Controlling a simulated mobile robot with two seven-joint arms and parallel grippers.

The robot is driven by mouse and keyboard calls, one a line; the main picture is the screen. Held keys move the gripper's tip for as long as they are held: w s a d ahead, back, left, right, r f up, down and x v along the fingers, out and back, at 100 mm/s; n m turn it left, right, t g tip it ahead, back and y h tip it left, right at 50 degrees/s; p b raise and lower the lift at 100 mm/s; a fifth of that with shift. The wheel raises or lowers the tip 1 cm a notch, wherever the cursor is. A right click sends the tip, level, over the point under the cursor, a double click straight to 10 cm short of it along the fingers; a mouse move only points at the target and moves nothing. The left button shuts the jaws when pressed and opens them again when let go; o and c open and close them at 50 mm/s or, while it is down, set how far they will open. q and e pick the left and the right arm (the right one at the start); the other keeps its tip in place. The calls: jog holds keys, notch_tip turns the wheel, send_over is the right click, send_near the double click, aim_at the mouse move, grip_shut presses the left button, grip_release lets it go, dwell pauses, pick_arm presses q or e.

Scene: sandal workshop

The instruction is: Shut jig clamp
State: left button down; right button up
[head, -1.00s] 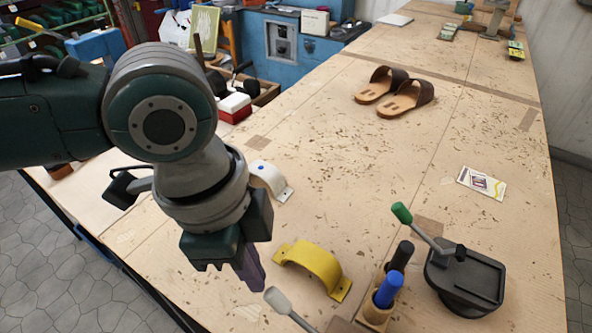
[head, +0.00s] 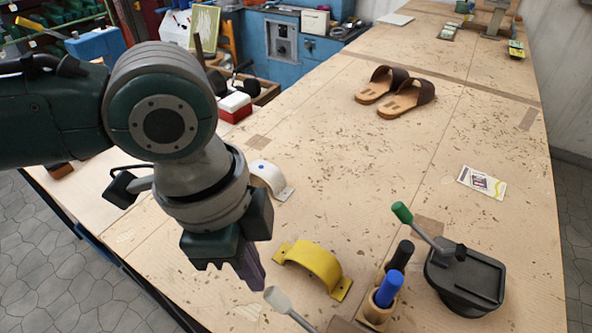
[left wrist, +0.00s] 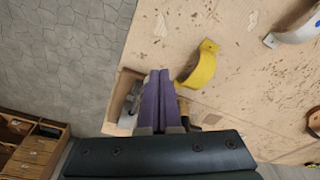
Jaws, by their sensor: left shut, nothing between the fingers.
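A black jig (head: 465,283) stands at the lower right of the bench in the head view. Its clamp lever, with a green grip (head: 402,212), slants up to the left, raised off the jig's top. My left gripper (head: 254,282) points down at the lower left, well to the left of the jig and just left of a yellow strap piece. Its purple fingers are together and empty, as the left wrist view (left wrist: 158,78) also shows. The jig is not visible in the left wrist view. My right gripper is in neither view.
The yellow strap piece (head: 315,263), a holder (head: 378,311) with black and blue handles, and a grey-tipped tool (head: 278,298) lie between gripper and jig. A white strap piece (head: 270,177) is behind. Brown sandals (head: 395,92) stand farther back; the middle bench is clear.

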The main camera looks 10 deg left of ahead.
pick_arm(q)
jog(key=shift+f, duration=0.1)
jog(key=shift+f+b, duration=1.6)
jog(key=shift+f, duration=0.65)
jog(key=shift+d+r, duration=0.1)
